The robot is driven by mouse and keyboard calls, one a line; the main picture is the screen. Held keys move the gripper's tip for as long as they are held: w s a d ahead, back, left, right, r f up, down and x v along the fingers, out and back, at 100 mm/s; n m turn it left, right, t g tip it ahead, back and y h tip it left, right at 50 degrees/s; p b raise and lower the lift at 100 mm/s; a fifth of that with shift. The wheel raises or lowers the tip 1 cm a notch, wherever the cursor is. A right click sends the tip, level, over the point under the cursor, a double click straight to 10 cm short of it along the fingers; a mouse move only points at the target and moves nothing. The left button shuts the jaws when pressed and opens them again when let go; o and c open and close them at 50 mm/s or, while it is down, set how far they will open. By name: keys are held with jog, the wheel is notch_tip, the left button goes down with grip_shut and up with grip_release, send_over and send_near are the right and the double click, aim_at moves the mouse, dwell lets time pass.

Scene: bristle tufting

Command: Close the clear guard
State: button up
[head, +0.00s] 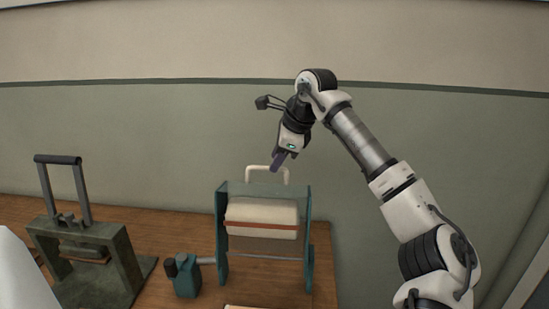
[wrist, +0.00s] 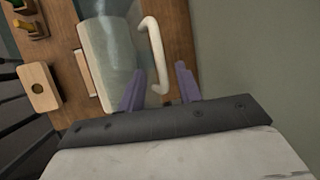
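The machine with the clear guard stands on the wooden table in the head view, with teal side plates and a cream roller (head: 262,215) between them. The clear guard (head: 240,190) is a see-through panel at the roller, and its white handle (head: 268,169) stands up at the top. In the wrist view the handle (wrist: 155,50) is a white bar beside the roller (wrist: 105,55). My gripper (head: 278,162) is just above the handle. In the wrist view its two purple fingers (wrist: 160,85) are apart, with the handle's near end between or just beyond them. I cannot tell whether they touch it.
A dark green press with a lever (head: 85,245) stands at the left. A teal motor box (head: 186,275) sits beside the machine. In the wrist view a wooden block with a hole (wrist: 40,87) lies at the left. The wall (head: 400,120) rises close behind.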

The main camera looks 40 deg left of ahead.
jog(key=shift+x, duration=1.05)
grip_shut()
